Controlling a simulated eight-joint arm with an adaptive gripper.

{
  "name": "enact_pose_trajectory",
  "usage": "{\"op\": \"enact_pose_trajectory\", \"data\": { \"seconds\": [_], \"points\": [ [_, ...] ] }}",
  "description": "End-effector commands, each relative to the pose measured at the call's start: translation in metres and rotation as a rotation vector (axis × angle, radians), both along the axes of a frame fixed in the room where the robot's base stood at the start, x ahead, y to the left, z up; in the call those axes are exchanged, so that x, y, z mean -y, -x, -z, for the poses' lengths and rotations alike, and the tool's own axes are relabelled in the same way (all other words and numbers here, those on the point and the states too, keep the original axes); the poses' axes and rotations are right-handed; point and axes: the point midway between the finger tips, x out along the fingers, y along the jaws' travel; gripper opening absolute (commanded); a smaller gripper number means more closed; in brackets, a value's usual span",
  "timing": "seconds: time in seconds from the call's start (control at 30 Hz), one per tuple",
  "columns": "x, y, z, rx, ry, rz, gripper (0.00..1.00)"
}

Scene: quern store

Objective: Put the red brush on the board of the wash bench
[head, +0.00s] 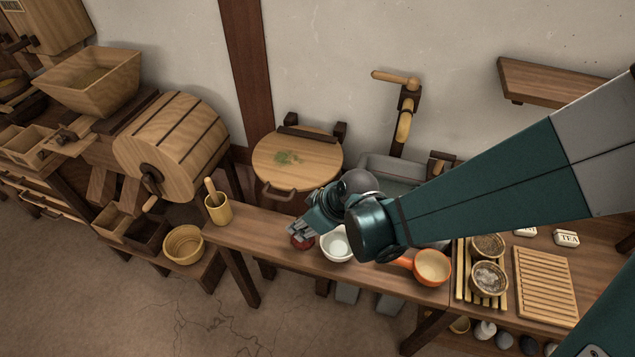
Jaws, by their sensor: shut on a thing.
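My gripper (302,232) reaches down over the front edge of the wooden bench (250,238), left of a white bowl. Its fingers are closed around a small red thing (301,243), which looks like the red brush; only a little of it shows below the fingers. I cannot tell whether it touches the bench top. A slatted wooden board (546,286) lies at the right end of the bench with nothing on it. I cannot tell whether it is the wash bench's board. A grey basin (378,170) stands behind, partly hidden by my arm.
The white bowl (337,245) and an orange-handled pan (432,267) stand on the bench. Two small bowls (489,279) stand on a slatted rack left of the board. A wooden cup with a pestle (218,209) stands at the left end. A round lid (298,160) is behind.

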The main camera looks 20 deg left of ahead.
Motion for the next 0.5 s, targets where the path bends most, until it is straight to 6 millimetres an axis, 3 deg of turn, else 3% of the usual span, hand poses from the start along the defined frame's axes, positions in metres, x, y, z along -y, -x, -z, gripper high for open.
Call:
{"op": "enact_pose_trajectory", "data": {
  "seconds": [0.17, 0.2, 0.3, 0.5],
  "points": [
    [-0.0001, 0.0000, 0.0033, 0.000, 0.000, 0.000, 0.10],
    [0.0000, 0.0000, 0.0028, 0.000, 0.000, 0.000, 0.28],
    [0.0000, 0.0001, 0.0023, 0.000, 0.000, 0.000, 0.39],
    [0.0000, 0.0000, 0.0023, 0.000, 0.000, 0.000, 0.39]
  ]
}}
